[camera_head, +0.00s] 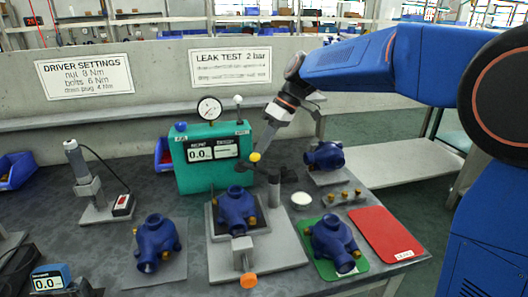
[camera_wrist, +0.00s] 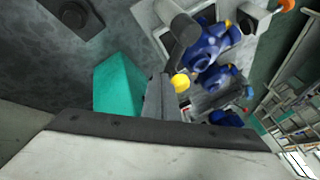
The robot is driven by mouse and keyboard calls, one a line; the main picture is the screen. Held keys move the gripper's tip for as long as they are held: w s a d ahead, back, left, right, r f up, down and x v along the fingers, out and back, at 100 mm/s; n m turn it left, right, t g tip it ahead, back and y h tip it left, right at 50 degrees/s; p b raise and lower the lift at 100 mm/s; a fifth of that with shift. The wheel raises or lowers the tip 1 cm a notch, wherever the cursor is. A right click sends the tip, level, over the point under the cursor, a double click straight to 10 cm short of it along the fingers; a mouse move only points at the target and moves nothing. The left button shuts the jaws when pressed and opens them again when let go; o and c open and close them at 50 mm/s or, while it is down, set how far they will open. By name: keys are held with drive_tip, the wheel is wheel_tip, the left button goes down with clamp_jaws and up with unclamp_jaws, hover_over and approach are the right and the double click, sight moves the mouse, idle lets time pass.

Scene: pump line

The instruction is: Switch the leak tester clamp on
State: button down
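The teal leak tester (camera_head: 207,165) stands at the back of the bench, with a round gauge on top and a display reading 0.0. In front of it is the grey clamp fixture (camera_head: 285,254) holding a blue pump (camera_head: 237,207). A yellow ball knob (camera_head: 255,157) of the clamp lever shows beside the tester's right side. My gripper (camera_head: 263,147) points down at this knob; its fingers look closed together with nothing between them. In the wrist view the yellow knob (camera_wrist: 180,82) is just right of the fingertips (camera_wrist: 160,82); I cannot tell if they touch.
Blue pumps stand at left (camera_head: 157,242), on the green mat (camera_head: 322,264) and at the back right (camera_head: 325,157). A red mat (camera_head: 384,234) lies empty at right. A driver stand (camera_head: 88,185) is at left. A low wall (camera_head: 150,97) runs behind the bench.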

drive_tip(key=s+a+n, duration=0.1)
drive_tip(key=n, duration=0.1)
drive_tip(key=n+g+h, duration=0.1)
drive_tip(key=shift+s+a+n+g, duration=0.3)
drive_tip(key=shift+s+a+n, duration=0.1)
drive_tip(key=shift+s+a+n+g+h, duration=0.25)
drive_tip(key=shift+s+n+g+h, duration=0.15)
drive_tip(key=shift+s+n, duration=0.6)
drive_tip(key=shift+s+a+n+g+h, duration=0.3)
drive_tip(key=shift+s+n+h, duration=0.1)
drive_tip(key=shift+s+n, duration=0.55)
drive_tip(key=shift+s, duration=0.15)
